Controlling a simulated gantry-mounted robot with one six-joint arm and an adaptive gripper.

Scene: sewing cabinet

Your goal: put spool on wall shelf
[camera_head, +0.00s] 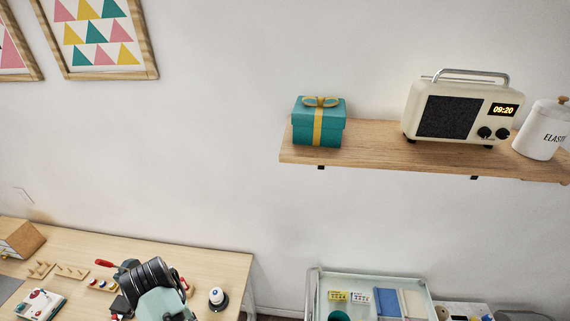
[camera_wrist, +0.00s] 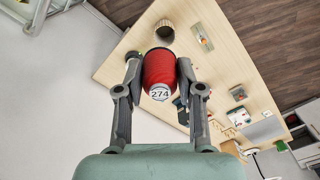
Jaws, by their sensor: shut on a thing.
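In the wrist view, a red thread spool (camera_wrist: 159,68) with a round white end label reading 274 sits between the fingers of my gripper (camera_wrist: 160,62). The fingers are shut on its two sides, and the spool is held off the table. In the head view the spool cannot be made out clearly; part of my arm shows low at the left. The wooden wall shelf (camera_head: 377,151) is on the right of the head view, apart from my arm and higher in the picture.
The shelf holds a teal gift box (camera_head: 319,124), a cream radio (camera_head: 455,108) and a white canister (camera_head: 541,131). Bare shelf shows between box and radio. Below are a wooden table (camera_head: 215,262) with small sewing things and a pale tray cart (camera_head: 400,285). The wall between is clear.

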